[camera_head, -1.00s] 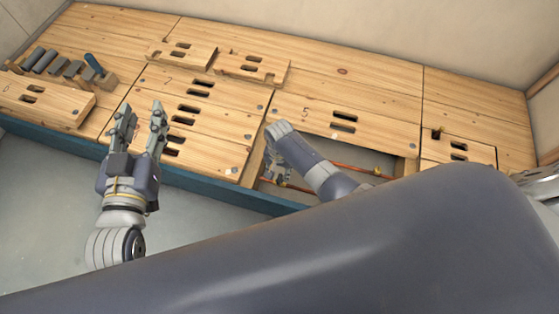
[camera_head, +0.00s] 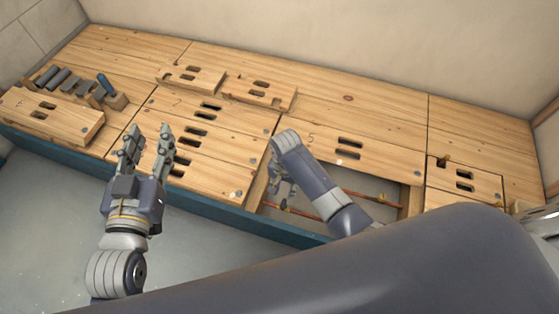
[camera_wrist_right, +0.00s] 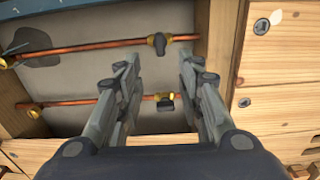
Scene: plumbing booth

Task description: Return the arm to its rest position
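My left gripper (camera_head: 147,150) is open and empty, held in front of and above the front edge of the wooden bench. My right arm (camera_head: 310,180) reaches in over the open compartment, and its gripper (camera_head: 280,187) is partly hidden behind the wrist. In the right wrist view the right gripper (camera_wrist_right: 160,85) has its fingers apart with nothing between them. Below it are two copper pipes (camera_wrist_right: 85,47) with dark-handled valves (camera_wrist_right: 159,42), one of which (camera_wrist_right: 166,104) shows between the fingertips. I cannot tell how high the fingers are above them.
The wooden bench (camera_head: 380,110) has several slotted panels, with two loose panels (camera_head: 190,78) lying on top. A holder with grey cylinders (camera_head: 62,78) and a blue-handled tool (camera_head: 106,84) stand at the left. The open compartment (camera_head: 375,188) has wooden side walls. My large arm link blocks the lower right.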

